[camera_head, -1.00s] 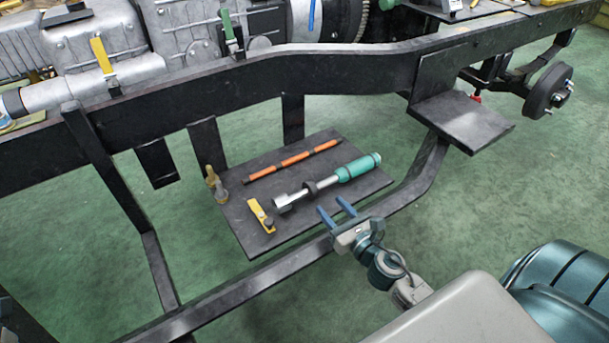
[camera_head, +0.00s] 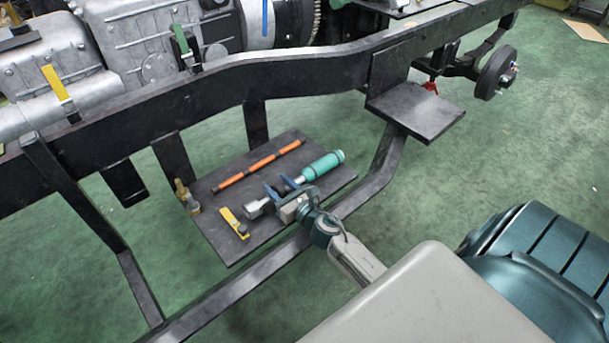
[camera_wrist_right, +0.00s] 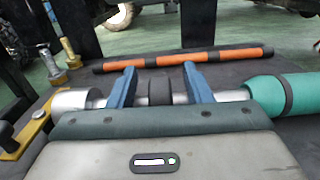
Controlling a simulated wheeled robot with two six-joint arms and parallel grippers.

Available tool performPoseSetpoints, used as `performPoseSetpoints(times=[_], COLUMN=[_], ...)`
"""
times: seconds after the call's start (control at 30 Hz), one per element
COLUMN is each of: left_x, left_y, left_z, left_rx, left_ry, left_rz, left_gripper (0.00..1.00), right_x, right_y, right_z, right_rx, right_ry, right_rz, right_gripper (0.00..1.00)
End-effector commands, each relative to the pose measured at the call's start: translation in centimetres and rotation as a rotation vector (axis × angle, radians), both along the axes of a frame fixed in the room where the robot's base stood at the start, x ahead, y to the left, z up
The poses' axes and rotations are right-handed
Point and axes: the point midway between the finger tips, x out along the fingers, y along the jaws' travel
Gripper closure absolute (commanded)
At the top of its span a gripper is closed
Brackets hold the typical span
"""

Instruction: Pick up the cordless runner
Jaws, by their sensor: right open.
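The cordless runner is a silver tool with a dark collar and a teal handle (camera_head: 323,166). It lies on a dark plate (camera_head: 225,247) below the frame rail. My right gripper (camera_head: 278,186) is open at the tool's shaft. In the right wrist view its two blue fingers (camera_wrist_right: 160,72) reach across the silver shaft, one on each side of the dark collar (camera_wrist_right: 160,92). The teal handle (camera_wrist_right: 288,95) lies to the right and the round silver head (camera_wrist_right: 76,99) to the left. I cannot tell whether the fingers touch the shaft. My left gripper is not in view.
An orange bar with dark bands (camera_head: 259,164) lies behind the tool. A yellow clamp-like piece (camera_head: 234,222) lies to its left, and brass-coloured bolts (camera_head: 186,196) stand at the plate's left corner. A dark frame bar (camera_head: 235,296) runs along the plate's near side.

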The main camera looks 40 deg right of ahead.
Motion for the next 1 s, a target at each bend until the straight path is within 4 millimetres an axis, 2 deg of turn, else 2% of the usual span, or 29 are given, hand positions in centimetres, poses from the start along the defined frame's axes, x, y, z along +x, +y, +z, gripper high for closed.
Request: performPoseSetpoints(times=[0.2,0.4,0.43,1.0], left_x=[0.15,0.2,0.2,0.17], left_y=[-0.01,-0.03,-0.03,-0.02], left_z=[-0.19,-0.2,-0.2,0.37], left_rx=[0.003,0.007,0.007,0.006], left_ry=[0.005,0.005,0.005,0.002], left_rz=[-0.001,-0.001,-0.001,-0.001], left_gripper=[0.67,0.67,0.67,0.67], right_x=[0.01,0.0,0.0,0.25], right_y=[0.01,0.01,0.01,-0.31], right_z=[-0.08,-0.07,-0.07,0.71], right_rx=[0.0,0.0,0.0,-0.003], right_ry=[0.001,0.001,0.001,-0.003], right_rz=[0.0,0.0,0.0,0.002], right_gripper=[0.56,0.96,1.0,1.0])
